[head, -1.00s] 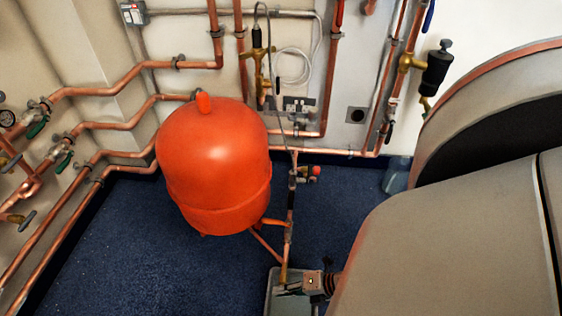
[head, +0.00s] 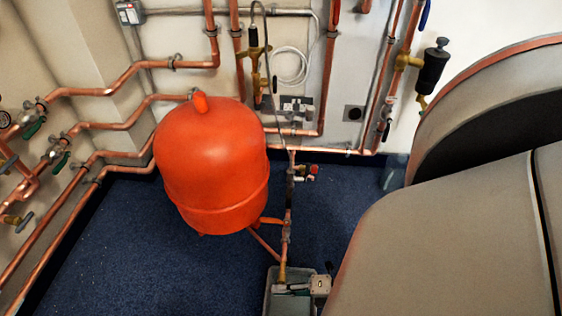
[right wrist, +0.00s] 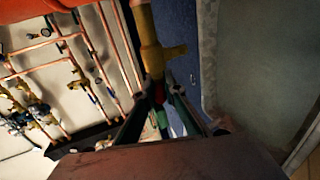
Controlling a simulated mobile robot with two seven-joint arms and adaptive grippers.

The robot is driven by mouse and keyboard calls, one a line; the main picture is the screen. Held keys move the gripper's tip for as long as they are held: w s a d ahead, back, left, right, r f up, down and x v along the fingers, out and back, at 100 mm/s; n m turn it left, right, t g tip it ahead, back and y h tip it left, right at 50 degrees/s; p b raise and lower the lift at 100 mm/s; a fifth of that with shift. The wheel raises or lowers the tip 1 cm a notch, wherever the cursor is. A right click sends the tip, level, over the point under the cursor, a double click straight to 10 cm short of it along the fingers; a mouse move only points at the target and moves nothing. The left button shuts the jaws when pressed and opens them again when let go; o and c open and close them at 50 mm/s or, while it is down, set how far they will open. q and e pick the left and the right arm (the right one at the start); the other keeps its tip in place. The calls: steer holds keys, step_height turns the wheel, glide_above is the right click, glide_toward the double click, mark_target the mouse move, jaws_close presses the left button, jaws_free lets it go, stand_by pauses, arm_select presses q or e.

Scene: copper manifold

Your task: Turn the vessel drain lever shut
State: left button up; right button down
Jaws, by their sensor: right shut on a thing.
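The orange-red vessel (head: 212,165) stands left of centre in the head view. A thin pipe runs down beside it to a brass drain valve (head: 283,272) low in the picture. My right gripper (head: 289,288) is at this valve, just below its body. In the right wrist view the brass valve body (right wrist: 158,55) shows close ahead. My left gripper is out of view.
Copper pipes (head: 110,90) with several valves line the walls. A red-capped fitting (head: 313,169) sits on the pipe above.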

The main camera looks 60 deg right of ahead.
stand_by(0.7)
steer(key=c, duration=2.1)
jaws_free()
steer(key=shift+c, duration=0.2)
steer(key=shift+s, duration=0.15)
steer(key=v, duration=1.1)
steer(key=shift+s+d, duration=0.2)
steer(key=shift+s, duration=0.1)
